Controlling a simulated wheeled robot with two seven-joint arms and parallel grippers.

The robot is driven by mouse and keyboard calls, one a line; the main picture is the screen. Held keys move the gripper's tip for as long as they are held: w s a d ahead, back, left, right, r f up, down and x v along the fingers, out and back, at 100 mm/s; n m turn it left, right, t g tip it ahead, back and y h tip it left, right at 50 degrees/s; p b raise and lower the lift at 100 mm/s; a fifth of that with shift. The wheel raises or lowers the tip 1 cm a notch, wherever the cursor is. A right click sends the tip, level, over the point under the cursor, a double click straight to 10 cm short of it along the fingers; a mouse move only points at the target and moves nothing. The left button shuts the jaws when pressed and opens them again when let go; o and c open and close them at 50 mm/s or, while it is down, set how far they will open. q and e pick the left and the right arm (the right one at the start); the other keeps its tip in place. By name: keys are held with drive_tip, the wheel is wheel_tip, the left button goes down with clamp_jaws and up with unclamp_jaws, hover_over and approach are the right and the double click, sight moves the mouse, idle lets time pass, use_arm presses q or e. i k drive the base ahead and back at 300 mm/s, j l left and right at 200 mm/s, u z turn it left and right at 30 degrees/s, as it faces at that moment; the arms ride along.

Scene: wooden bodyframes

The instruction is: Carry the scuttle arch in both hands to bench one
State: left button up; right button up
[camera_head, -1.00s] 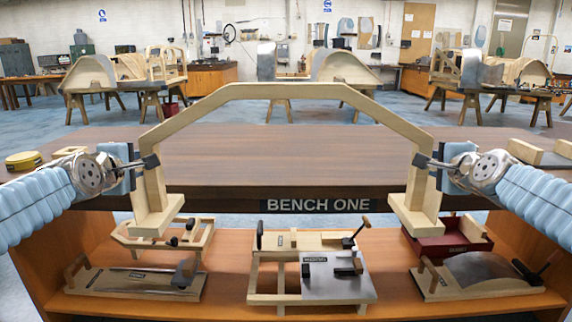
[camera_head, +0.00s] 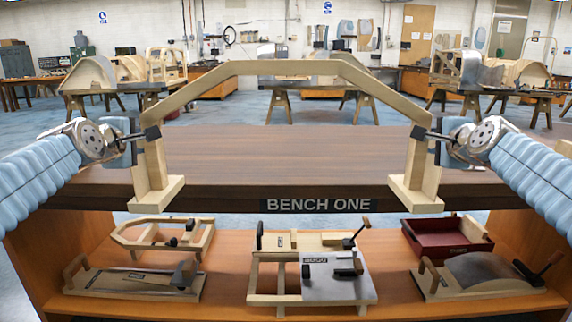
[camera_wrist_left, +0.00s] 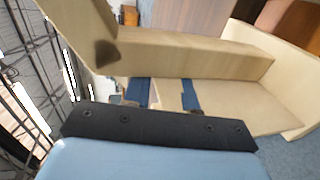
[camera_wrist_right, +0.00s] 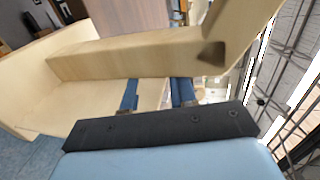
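The scuttle arch (camera_head: 290,68) is a pale wooden hoop with two legs on block feet. It is held upright in front of bench one (camera_head: 300,160), with its feet at about the height of the bench's front edge. My left gripper (camera_head: 150,134) is shut on its left leg, and my right gripper (camera_head: 420,134) is shut on its right leg. The left wrist view shows the arch's leg (camera_wrist_left: 200,55) crossing the fingers; the right wrist view shows the other leg (camera_wrist_right: 130,55) likewise. The finger pads are partly hidden behind the wood.
The visible middle of the bench top is clear. A shelf (camera_head: 225,285) below holds several wooden fixtures and a red tray (camera_head: 445,236). A sign reading BENCH ONE (camera_head: 318,205) is on the bench's front edge. Trestles with body parts stand behind.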

sight(286, 163)
drive_tip(key=i, duration=1)
